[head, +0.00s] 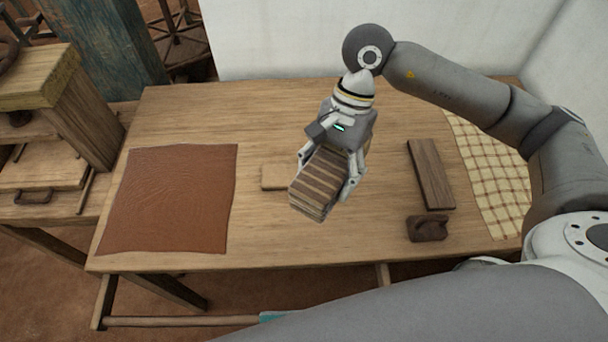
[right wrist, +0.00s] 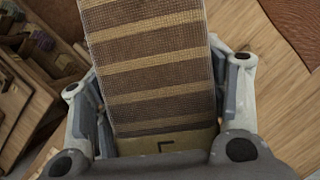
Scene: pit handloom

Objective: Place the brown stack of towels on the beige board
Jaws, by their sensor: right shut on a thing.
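The brown stack of towels (head: 318,184), striped brown and tan, is between the fingers of my right gripper (head: 326,178), which is shut on it. In the right wrist view the stack (right wrist: 152,65) fills the space between the two fingers (right wrist: 165,95). The beige board (head: 272,177) lies on the table, just left of the stack in the head view, and is partly hidden by it. The stack appears tilted and above the table; I cannot tell the exact gap to the board. My left gripper is not in view.
The wooden table (head: 270,235) carries a reddish-brown sheet (head: 170,200) at left. At right are a dark wooden plank (head: 431,174), a dark block with a handle (head: 427,229) and a checked cloth (head: 490,175). A wooden frame (head: 85,115) stands at far left. A white wall (head: 280,40) is behind.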

